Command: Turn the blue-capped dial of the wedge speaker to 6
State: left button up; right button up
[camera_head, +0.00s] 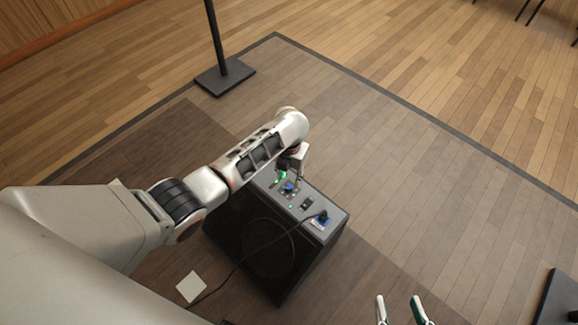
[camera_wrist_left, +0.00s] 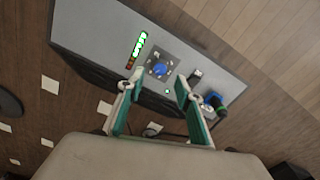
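The wedge speaker (camera_head: 236,222) stands on the floor in the middle of the head view, with a grey control panel on top. The blue-capped dial (camera_head: 289,187) sits on that panel; the left wrist view shows it on a dark square plate (camera_wrist_left: 158,69). The numbers around it are too small to read. My left gripper (camera_head: 286,180) is over the panel at the dial. In the left wrist view its two fingers (camera_wrist_left: 156,88) are apart, one on each side below the dial, with nothing between them. My right gripper (camera_head: 400,300) is at the bottom edge of the head view, its fingers apart and empty.
A green light column (camera_wrist_left: 139,47) is left of the dial. A switch (camera_wrist_left: 195,76) and a blue connector (camera_wrist_left: 213,100) with a black cable are to its right. A black stand base (camera_head: 225,77) is behind the speaker. A white card (camera_head: 190,287) lies on the floor.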

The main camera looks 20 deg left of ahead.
aim_at(289, 187)
pick_arm(q)
notch_tip(289, 187, up, 6)
jog(key=shift+r, duration=0.15)
dwell(0.6)
